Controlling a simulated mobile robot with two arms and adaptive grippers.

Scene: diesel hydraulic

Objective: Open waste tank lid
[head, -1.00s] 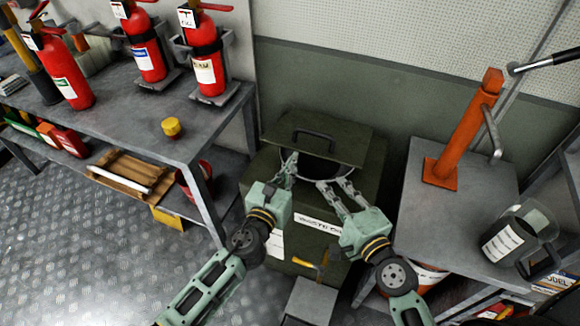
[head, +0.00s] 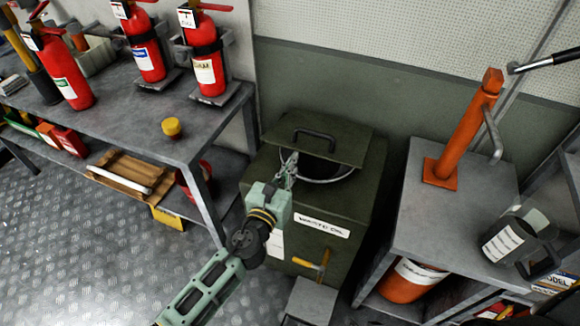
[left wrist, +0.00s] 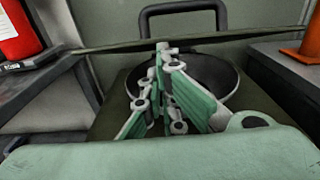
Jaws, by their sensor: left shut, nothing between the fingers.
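The dark green waste oil tank (head: 325,205) stands against the wall with a white label on its front. Its flat green lid (head: 350,148) has a black handle (head: 315,133) and covers the rear part of the round opening (head: 325,172). The front of the opening shows a pale rim. In the left wrist view the lid (left wrist: 215,40) is nearly edge-on above the dark bowl (left wrist: 215,85). My left gripper (head: 289,157) is shut and empty at the opening's left front, by the lid's front edge. Whether it touches the lid is unclear. My right gripper is out of view.
A workbench with red extinguishers (head: 205,65) and a yellow cap (head: 172,127) is on the left. On the right, a grey stand (head: 410,205) carries an orange jack (head: 465,135) and a dark jug (head: 508,240). A yellow-handled valve (head: 318,265) sits low on the tank front.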

